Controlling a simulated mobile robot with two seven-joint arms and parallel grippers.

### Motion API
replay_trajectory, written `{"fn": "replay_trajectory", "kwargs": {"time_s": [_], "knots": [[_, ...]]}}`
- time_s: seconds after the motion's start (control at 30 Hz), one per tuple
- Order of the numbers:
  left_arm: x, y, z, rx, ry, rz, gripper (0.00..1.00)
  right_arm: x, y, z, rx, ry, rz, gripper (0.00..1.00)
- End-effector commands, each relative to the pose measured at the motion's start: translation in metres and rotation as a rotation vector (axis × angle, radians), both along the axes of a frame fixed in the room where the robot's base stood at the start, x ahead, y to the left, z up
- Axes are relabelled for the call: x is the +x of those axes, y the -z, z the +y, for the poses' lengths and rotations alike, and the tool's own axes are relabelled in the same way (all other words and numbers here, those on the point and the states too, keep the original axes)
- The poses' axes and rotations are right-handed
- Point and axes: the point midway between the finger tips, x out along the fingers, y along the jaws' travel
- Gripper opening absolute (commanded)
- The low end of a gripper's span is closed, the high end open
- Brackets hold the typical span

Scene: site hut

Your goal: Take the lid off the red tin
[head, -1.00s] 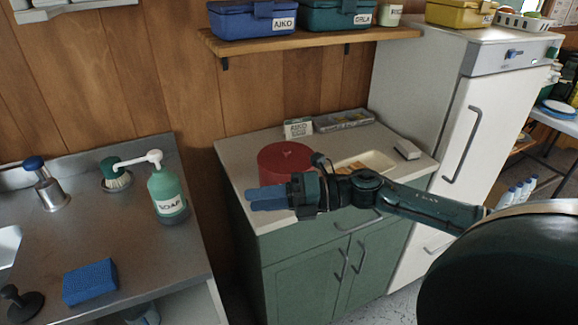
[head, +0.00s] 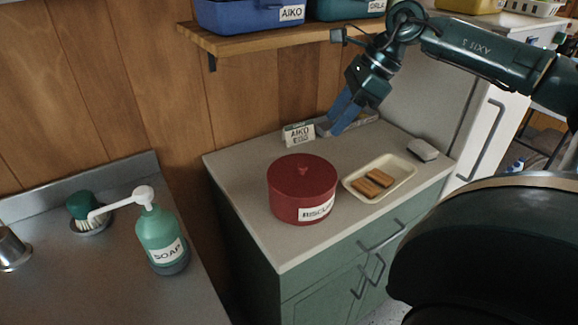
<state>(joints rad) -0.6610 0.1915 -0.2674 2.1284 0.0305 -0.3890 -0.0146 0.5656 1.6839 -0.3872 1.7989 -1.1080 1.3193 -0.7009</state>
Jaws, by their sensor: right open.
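The red tin (head: 290,207) stands upright on the light top of the green cabinet, with a white label on its front. Its flat red lid (head: 302,174) is on it. My right gripper (head: 342,112) is raised above the back of the cabinet top, behind and to the right of the tin. Its blue fingers point down and to the left, open and empty, apart from the tin. My left gripper is not in view.
A cream tray (head: 401,189) with brown biscuits lies right of the tin. A wooden shelf (head: 262,40) with boxes hangs above. A soap bottle (head: 160,235) stands on the left counter.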

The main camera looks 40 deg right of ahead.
Motion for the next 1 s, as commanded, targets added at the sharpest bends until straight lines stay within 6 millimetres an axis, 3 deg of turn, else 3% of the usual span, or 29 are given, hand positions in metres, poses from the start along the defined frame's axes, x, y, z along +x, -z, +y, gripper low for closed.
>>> {"fn": "replay_trajectory", "kwargs": {"time_s": [0.33, 0.7, 1.0], "knots": [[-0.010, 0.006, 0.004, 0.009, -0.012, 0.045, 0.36, 0.019, 0.053, 0.025, 0.006, -0.003, 0.004, 0.45], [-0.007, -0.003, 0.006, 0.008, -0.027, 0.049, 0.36, 0.031, 0.083, 0.037, 0.007, -0.002, 0.003, 0.45], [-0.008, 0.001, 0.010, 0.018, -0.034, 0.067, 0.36, 0.040, 0.112, 0.047, 0.003, -0.001, 0.002, 0.45]]}}
